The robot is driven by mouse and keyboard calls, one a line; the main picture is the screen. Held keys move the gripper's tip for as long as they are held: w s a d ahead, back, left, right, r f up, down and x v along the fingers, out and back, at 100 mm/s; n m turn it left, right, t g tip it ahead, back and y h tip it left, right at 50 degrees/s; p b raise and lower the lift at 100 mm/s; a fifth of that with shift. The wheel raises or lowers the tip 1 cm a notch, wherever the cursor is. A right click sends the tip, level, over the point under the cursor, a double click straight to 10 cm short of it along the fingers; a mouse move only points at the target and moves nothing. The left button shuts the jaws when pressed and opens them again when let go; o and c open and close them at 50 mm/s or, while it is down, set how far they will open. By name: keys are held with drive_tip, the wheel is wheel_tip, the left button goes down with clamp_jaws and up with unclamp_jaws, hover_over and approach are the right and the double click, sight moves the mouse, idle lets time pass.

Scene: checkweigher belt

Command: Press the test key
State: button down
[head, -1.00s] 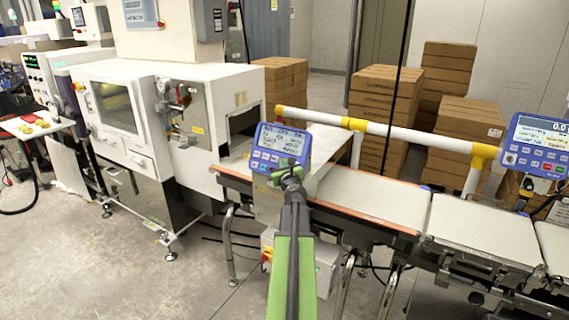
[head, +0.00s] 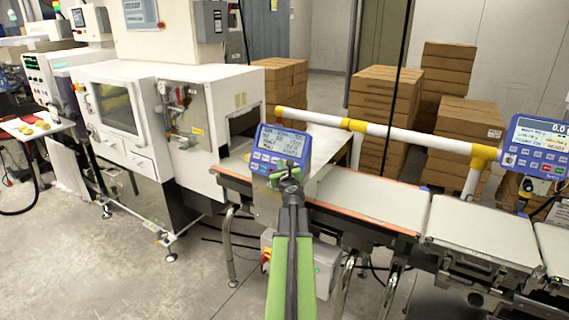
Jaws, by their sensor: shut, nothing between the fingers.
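A blue control panel (head: 281,144) with a lit screen and rows of keys stands at the near end of the belt, in the middle of the head view. My gripper (head: 286,176) is shut and empty, right in front of the panel's lower part. It overlaps the lower right keys in the picture, and I cannot tell whether it touches them. A second blue panel (head: 539,146) with a screen and keys stands at the right edge. The labels are too small to read, so I cannot tell which key is the test key.
The conveyor belt (head: 370,200) runs right from behind the near panel to a weighing section (head: 470,225). A white and yellow rail (head: 400,133) runs behind it. A white machine (head: 170,110) stands at left. Cardboard boxes (head: 465,125) are stacked behind. The floor at front left is clear.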

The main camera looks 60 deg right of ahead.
drive_tip(key=shift+a+r+p, duration=0.35)
drive_tip(key=shift+a+r, duration=0.05)
drive_tip(key=shift+a, duration=0.35)
drive_tip(key=shift+a+r+p, duration=0.35)
drive_tip(key=shift+a+p, duration=0.05)
drive_tip(key=shift+a, duration=0.35)
drive_tip(key=shift+a+r+p, duration=0.35)
drive_tip(key=shift+a+r, duration=0.05)
drive_tip(key=shift+a, duration=0.35)
drive_tip(key=a+r+p, duration=0.1)
drive_tip(key=a+p, duration=0.1)
drive_tip(key=a, duration=0.1)
drive_tip(key=a+r, duration=0.1)
drive_tip(key=a, duration=0.1)
drive_tip(key=shift+w+r+p, duration=0.15)
drive_tip(key=shift+r+p, duration=0.2)
drive_tip(key=shift+p, duration=0.05)
